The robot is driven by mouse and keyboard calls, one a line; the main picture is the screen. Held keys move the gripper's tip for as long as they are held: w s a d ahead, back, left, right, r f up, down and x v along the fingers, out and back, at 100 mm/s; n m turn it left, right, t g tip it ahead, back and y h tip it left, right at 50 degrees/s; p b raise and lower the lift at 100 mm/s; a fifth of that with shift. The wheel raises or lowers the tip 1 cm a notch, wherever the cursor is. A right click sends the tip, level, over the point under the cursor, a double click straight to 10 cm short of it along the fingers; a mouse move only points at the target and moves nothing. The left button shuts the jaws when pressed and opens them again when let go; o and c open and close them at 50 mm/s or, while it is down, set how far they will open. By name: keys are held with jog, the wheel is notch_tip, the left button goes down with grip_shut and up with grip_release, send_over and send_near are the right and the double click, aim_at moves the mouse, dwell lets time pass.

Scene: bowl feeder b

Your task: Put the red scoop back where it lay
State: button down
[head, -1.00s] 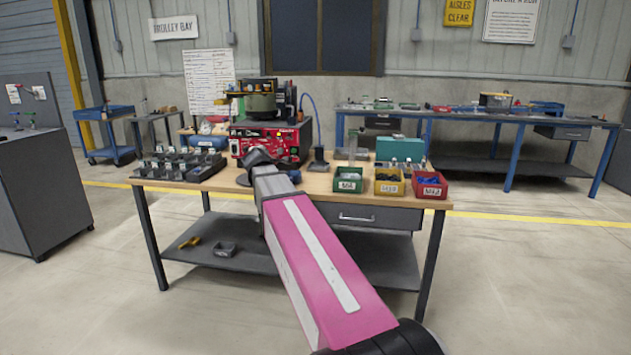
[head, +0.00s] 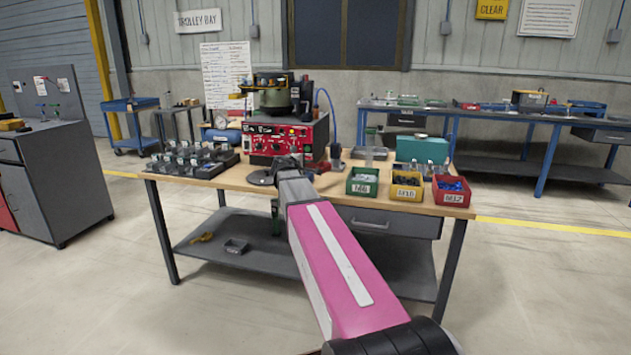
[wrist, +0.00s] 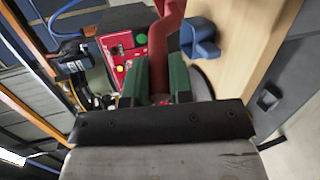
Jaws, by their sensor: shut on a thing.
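The red scoop (wrist: 160,50) is in my gripper (wrist: 158,78) in the wrist view. Its red shaft stands between the two green fingers and runs up out of the picture, so its far end is not seen. In the head view the scoop is hidden, and my gripper is mostly hidden behind my pink arm near the front edge of the workbench (head: 235,180). In the wrist view the bare wooden top (wrist: 255,35) lies to the right of the scoop. I cannot tell which spot the scoop lay on.
A blue holder-like piece (wrist: 200,40) is close beside the scoop in the wrist view. The red feeder machine (head: 285,135) stands at the bench's back. Green (head: 364,188), yellow (head: 406,193) and red (head: 452,197) bins line the right front. A grey fixture tray (head: 190,160) is left.

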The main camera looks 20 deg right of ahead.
jog(key=shift+w+d+f, duration=0.15)
jog(key=shift+d+f, duration=0.6)
jog(key=shift+f, duration=0.4)
jog(key=shift+w+d+f, duration=0.2)
jog(key=shift+d+f, duration=0.6)
jog(key=shift+f, duration=0.35)
jog(key=shift+w+d+f, duration=0.15)
jog(key=shift+d+f, duration=0.6)
jog(key=shift+f, duration=0.4)
jog(key=shift+f, duration=0.15)
jog(key=c, duration=1)
grip_release()
